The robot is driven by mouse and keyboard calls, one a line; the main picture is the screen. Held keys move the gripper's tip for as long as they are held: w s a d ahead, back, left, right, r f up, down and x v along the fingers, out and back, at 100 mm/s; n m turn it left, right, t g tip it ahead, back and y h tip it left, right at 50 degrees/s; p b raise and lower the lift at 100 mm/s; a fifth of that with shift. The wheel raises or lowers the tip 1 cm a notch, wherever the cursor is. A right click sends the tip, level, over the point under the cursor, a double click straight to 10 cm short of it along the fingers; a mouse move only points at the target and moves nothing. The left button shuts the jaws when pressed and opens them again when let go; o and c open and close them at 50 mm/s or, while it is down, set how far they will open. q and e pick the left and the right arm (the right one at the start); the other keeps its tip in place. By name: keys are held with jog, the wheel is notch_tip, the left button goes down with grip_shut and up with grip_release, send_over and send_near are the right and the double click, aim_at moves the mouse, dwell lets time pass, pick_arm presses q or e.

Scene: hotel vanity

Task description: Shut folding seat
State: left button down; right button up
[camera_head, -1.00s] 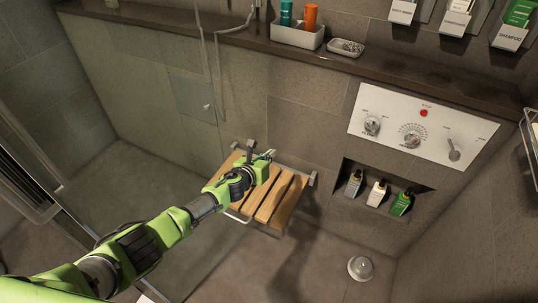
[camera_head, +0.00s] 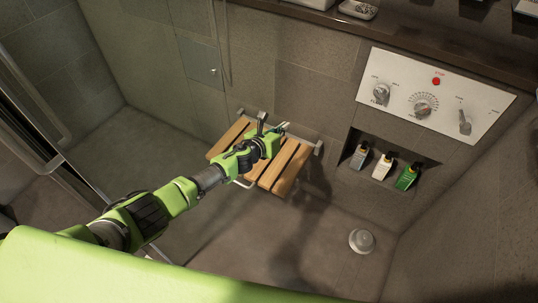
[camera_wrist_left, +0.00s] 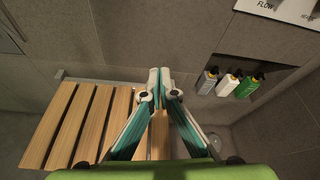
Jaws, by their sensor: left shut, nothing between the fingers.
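The folding seat (camera_head: 287,168) has wooden slats on a metal frame and is mounted low on the shower wall. It is folded down, with its slats roughly level. My left gripper (camera_head: 283,128) is above the seat near its wall side, with my arm reaching across the slats and hiding part of them. In the left wrist view the slats (camera_wrist_left: 83,120) lie at the left and below the gripper (camera_wrist_left: 158,75), whose fingertips are together and hold nothing. I cannot tell whether the fingers touch the seat. My right gripper is not in view.
A wall niche (camera_head: 428,176) right of the seat holds several bottles (camera_head: 383,166). Above it is a white control panel (camera_head: 434,96). A ledge (camera_head: 420,40) runs along the wall. A round floor fixture (camera_head: 362,241) lies at the lower right. The floor before the seat is clear.

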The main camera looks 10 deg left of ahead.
pick_arm(q)
jog(key=s+a+f, duration=0.4)
jog(key=s+a, duration=0.1)
jog(key=s, duration=0.3)
jog(key=shift+a+y+b, duration=0.25)
jog(key=shift+y+b, duration=0.05)
jog(key=shift+b, duration=0.15)
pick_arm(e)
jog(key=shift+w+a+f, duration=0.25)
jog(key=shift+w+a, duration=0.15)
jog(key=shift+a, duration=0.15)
